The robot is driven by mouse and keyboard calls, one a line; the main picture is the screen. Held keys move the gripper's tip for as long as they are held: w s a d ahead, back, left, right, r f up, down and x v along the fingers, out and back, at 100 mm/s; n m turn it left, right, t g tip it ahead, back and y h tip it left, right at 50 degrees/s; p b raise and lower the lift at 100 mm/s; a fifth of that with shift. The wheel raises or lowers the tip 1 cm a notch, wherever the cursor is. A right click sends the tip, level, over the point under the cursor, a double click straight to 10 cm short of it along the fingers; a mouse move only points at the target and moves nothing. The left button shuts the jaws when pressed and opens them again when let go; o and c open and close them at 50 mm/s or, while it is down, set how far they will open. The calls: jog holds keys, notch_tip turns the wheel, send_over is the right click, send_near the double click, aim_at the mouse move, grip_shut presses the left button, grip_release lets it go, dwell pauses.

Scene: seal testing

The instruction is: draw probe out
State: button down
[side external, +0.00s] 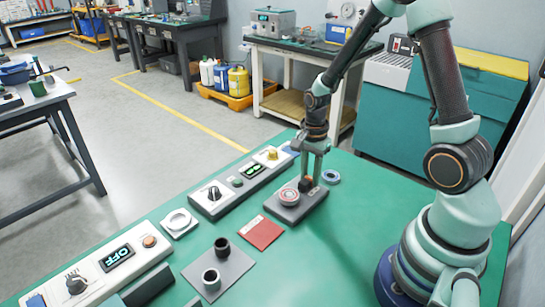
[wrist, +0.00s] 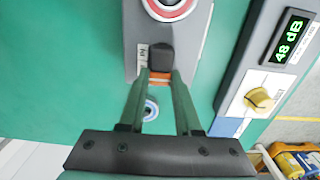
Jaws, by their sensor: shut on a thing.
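My gripper (side external: 309,176) points down at the right end of a grey block (side external: 297,211) on the green bench. Its two fingers are closed on the probe, a small dark piece (side external: 306,184) beside a red-ringed round disc (side external: 289,196). In the wrist view, the fingertips (wrist: 160,77) close around the probe (wrist: 160,57), which shows a black top and an orange band. The grey block (wrist: 192,50) and the ringed disc (wrist: 168,5) lie just beyond. The probe's lower end is hidden, so I cannot tell how deep it sits.
A blue ring (side external: 330,177) lies near the gripper. An instrument strip with a yellow knob (wrist: 260,98) and a display (wrist: 290,35) reading 48 dB stands alongside.

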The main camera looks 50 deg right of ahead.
aim_at(311, 176)
jog(key=c, duration=0.6)
grip_release()
jog(key=shift+d, duration=0.15)
jog(key=shift+r, duration=0.1)
notch_tip(311, 176, up, 12)
jog(key=s+a+r+n+t, duration=0.5)
jog(key=a+r+n, duration=0.5)
jog(key=n, duration=0.8)
jog(key=shift+s+t, duration=0.25)
jog(key=shift+t, duration=0.05)
